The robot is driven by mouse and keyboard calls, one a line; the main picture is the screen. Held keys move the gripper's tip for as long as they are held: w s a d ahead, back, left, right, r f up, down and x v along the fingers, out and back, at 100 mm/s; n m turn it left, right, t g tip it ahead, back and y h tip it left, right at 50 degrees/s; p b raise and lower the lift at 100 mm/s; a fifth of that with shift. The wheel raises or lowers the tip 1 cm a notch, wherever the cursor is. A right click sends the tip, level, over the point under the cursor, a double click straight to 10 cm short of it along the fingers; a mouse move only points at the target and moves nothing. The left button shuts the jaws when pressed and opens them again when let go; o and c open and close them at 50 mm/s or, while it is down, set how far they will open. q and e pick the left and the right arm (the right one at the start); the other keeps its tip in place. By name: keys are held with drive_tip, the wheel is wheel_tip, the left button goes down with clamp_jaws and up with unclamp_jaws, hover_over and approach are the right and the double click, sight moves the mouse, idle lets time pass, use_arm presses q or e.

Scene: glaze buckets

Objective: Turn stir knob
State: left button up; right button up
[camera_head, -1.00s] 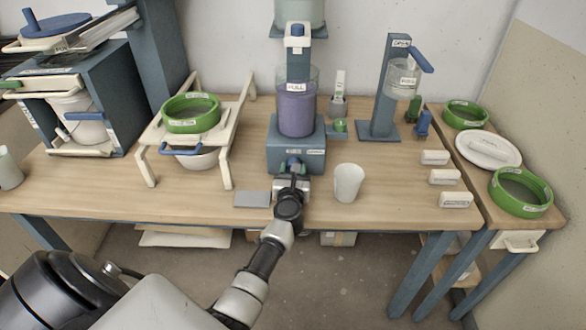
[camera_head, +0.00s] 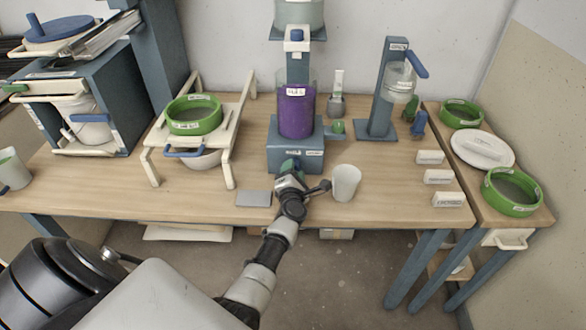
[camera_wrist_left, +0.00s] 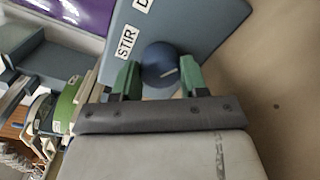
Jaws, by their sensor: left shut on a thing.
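The stir knob (camera_wrist_left: 158,64) is round and dark blue with a pale mark, beside a "STIR" label (camera_wrist_left: 126,42) on the blue-grey mixer base (camera_head: 294,141). My left gripper (camera_wrist_left: 160,78) has its green fingers on either side of the knob, shut on it. In the head view the left gripper (camera_head: 289,168) is turned at the front of the base and hides the knob. On the base stands a clear container of vivid purple liquid (camera_head: 296,112). My right gripper is not in view.
A white cup (camera_head: 345,182) stands close right of my left gripper, and a flat grey plate (camera_head: 253,198) lies left of it. A green sieve (camera_head: 194,114) sits on a white stand to the left. White blocks (camera_head: 438,177) lie at the right.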

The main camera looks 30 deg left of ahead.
use_arm(q)
drive_tip(key=m+p, duration=0.1)
drive_tip(key=m, duration=0.3)
drive_tip(key=shift+f+m+p, duration=0.1)
drive_tip(key=shift+m+p, duration=0.5)
drive_tip(key=shift+m, duration=0.8)
drive_tip(key=o, duration=0.9)
drive_tip(key=shift+s+d, duration=0.1)
drive_tip(key=p+v, duration=0.4)
drive_tip(key=v, duration=0.5)
drive_tip(key=shift+s+d, duration=0.2)
drive_tip(key=shift+s, duration=0.05)
drive_tip(key=shift+s+d, duration=0.25)
drive_tip(key=shift+s, duration=0.15)
